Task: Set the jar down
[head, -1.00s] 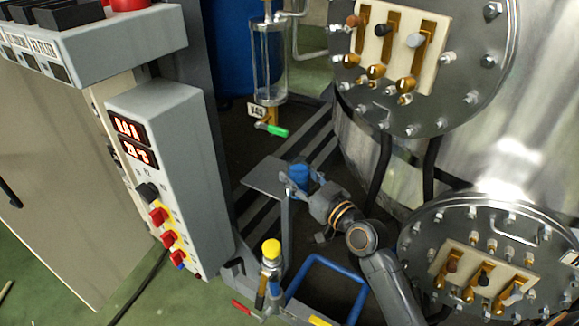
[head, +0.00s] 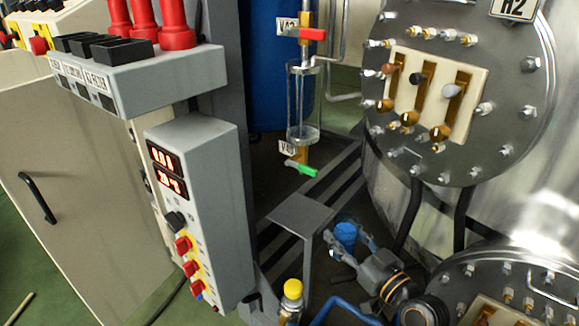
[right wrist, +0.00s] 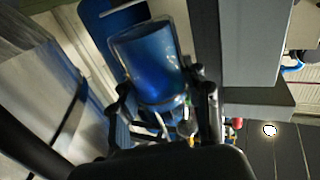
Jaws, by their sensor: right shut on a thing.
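The jar (head: 346,233) is small and blue in the head view, held by my right gripper (head: 347,246) just right of a small grey metal plate (head: 301,213). A gap shows between jar and plate in the picture; their relative height is hard to tell. In the right wrist view the jar (right wrist: 150,62) looks glassy and blue, tilted in the picture, and its near end lies between the fingers of my right gripper (right wrist: 165,100). The fingers are shut on it. My left gripper is not in view.
A glass vessel (head: 303,105) with a green-handled valve (head: 301,168) hangs behind the plate. A control box (head: 200,215) stands left, and a large steel tank (head: 500,200) with flanged covers stands right. A yellow-capped fitting (head: 292,290) is in front.

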